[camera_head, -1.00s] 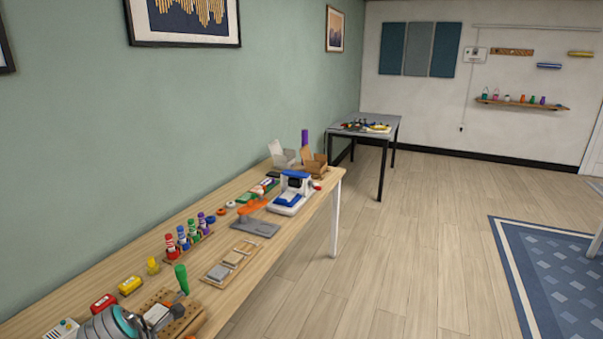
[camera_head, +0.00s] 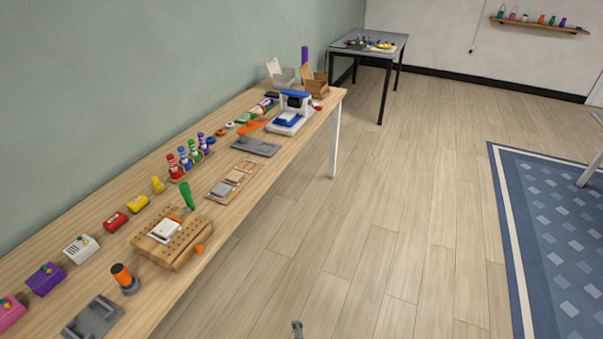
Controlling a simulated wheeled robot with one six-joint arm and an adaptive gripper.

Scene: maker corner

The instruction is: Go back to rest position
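A small grey part at the bottom edge (camera_head: 297,328) looks like the tip of my gripper, over the floor to the right of the workbench. Too little of it shows to tell whether it is open or shut. Nothing is visible in it. The long wooden workbench (camera_head: 262,182) runs along the left wall, and no part of my arm shows over it.
The bench holds a pegboard block (camera_head: 183,243) with a green-handled tool (camera_head: 187,195), an orange-and-black cylinder (camera_head: 124,277), coloured boxes, bottles and a blue-white machine (camera_head: 290,112). A grey table (camera_head: 380,52) stands behind. The wooden floor (camera_head: 340,240) is clear; a blue rug (camera_head: 560,230) lies right.

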